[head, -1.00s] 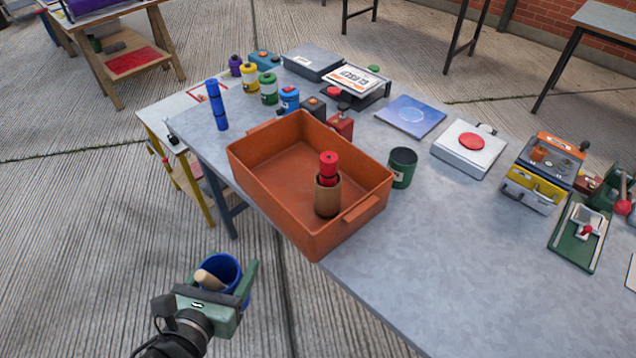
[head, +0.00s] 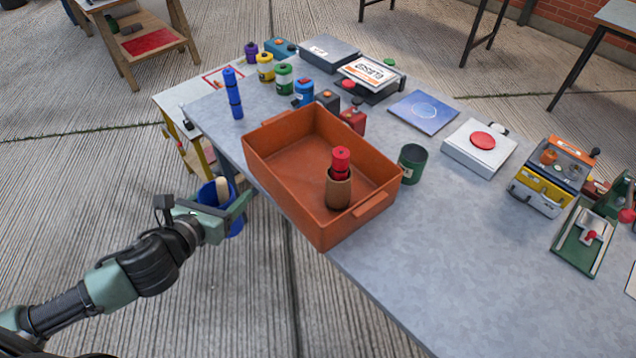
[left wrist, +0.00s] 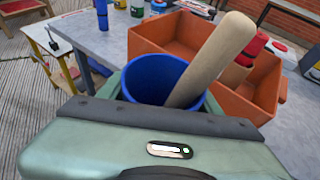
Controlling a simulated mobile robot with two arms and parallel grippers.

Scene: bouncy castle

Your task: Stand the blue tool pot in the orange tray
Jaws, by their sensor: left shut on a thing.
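The blue tool pot (head: 210,194) is held by my left gripper (head: 228,205), off the table's near left edge and over the floor. It looks roughly upright, with a pale wooden handle standing in it. In the left wrist view the pot (left wrist: 150,80) is between the fingers, the handle (left wrist: 215,60) leaning right. The orange tray (head: 290,205) is on the grey table, to the right of the pot and apart from it. A brown pot (head: 339,192) with a red top stands in the tray's near right part; the rest of the tray floor is bare. My right gripper is out of view.
A green pot (head: 412,163) stands just right of the tray. A blue stacked cylinder (head: 233,93) stands behind its left end. Several coloured canisters and small boxes line the far side. The near right of the grey table (head: 440,270) is clear.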

